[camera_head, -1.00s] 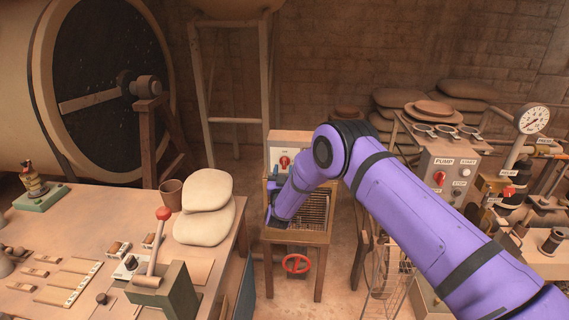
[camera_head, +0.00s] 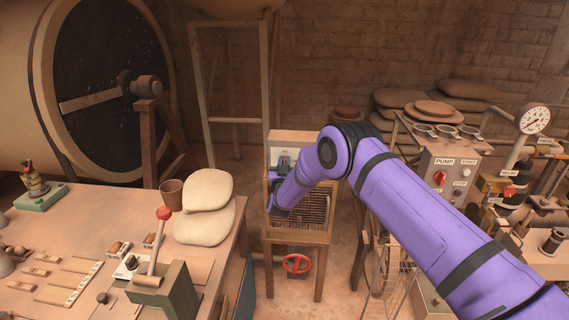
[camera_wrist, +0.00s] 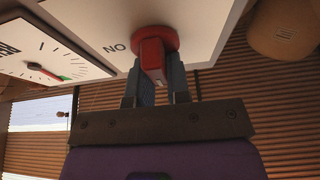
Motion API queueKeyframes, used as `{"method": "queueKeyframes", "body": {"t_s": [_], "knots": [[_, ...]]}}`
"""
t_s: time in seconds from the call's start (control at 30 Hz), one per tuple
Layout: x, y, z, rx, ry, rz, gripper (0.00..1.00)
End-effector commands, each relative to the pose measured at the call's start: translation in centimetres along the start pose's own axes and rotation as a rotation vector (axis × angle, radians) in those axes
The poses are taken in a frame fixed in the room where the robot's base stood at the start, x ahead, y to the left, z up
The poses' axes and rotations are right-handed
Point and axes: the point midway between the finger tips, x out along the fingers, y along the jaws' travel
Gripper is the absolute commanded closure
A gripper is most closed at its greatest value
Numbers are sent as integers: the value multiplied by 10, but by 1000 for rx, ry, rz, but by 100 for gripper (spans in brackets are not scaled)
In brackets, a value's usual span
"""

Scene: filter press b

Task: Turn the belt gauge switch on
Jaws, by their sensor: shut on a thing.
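The belt gauge switch is a red rotary knob (camera_wrist: 155,45) with a raised grip bar on a white panel (camera_wrist: 200,22), in the wrist view. The panel also shows in the head view (camera_head: 295,138), above the wooden frame. My gripper (camera_wrist: 156,78) is shut on the grip bar, one grey finger on each side. Lettering that reads "NO" in this view, likely an upside-down "ON", is beside the knob. A dial (camera_wrist: 45,58) with a red needle and a green mark is left of it. In the head view, my gripper (camera_head: 285,162) covers the knob.
A wooden frame (camera_head: 297,237) with a wire grid and a red handwheel (camera_head: 296,263) stands below the panel. A workbench (camera_head: 90,225) with a red-topped lever (camera_head: 163,213) is at left. The pump station (camera_head: 447,172) is at right.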

Motion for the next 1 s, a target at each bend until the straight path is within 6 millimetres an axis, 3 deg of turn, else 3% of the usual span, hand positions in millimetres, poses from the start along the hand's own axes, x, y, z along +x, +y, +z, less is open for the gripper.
{"method": "queueKeyframes", "body": {"t_s": [0.37,1.0], "knots": [[0,2,1,97,-1,41,100],[-2,8,4,627,-3,261,100]]}}
